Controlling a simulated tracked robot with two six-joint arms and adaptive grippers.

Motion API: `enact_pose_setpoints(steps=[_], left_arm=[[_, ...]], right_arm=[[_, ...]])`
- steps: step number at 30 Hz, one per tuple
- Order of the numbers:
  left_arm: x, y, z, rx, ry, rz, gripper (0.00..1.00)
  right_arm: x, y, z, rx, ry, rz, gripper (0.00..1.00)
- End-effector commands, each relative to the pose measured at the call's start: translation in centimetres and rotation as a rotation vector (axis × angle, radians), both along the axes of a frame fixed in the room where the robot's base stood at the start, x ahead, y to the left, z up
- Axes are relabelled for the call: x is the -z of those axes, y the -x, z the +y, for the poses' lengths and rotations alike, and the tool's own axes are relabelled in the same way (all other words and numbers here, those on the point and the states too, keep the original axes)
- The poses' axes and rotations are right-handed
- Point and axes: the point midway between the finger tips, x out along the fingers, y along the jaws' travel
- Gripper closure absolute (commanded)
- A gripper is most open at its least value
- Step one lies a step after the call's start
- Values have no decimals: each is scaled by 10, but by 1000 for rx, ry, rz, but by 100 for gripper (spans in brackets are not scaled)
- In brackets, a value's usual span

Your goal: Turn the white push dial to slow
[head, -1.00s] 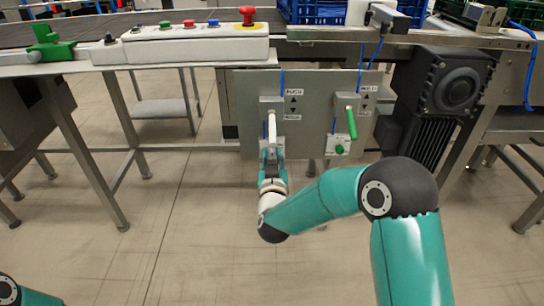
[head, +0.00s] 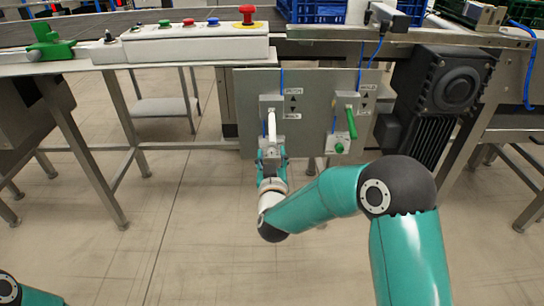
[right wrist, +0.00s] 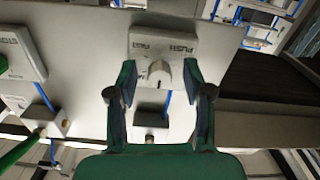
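The white push dial (head: 271,122) is a white handle on a grey box marked PUSH, on the left half of the grey panel (head: 318,93). In the right wrist view, the push dial (right wrist: 158,73) shows upside down between my fingers, foreshortened. My right gripper (head: 271,150) is at the lower end of the handle. In the right wrist view, the right gripper (right wrist: 158,95) is open, with a finger on each side and gaps to the dial. Its setting is too small to read. My left gripper is not in view.
A dark motor (head: 453,83) stands right of the panel. A button console (head: 200,49) is above. Blue cables run over the panel.

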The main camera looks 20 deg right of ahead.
Motion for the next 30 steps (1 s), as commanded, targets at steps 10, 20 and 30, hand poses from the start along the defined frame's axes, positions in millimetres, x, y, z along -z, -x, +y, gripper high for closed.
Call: enact_pose_setpoints(steps=[10, 20, 30], left_arm=[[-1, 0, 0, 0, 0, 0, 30], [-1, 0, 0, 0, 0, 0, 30], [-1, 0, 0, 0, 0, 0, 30]], right_arm=[[-1, 9, 4, -2, -2, -1, 49], [0, 66, 21, -5, 1, 0, 49], [1, 112, 33, -2, -1, -1, 49]])
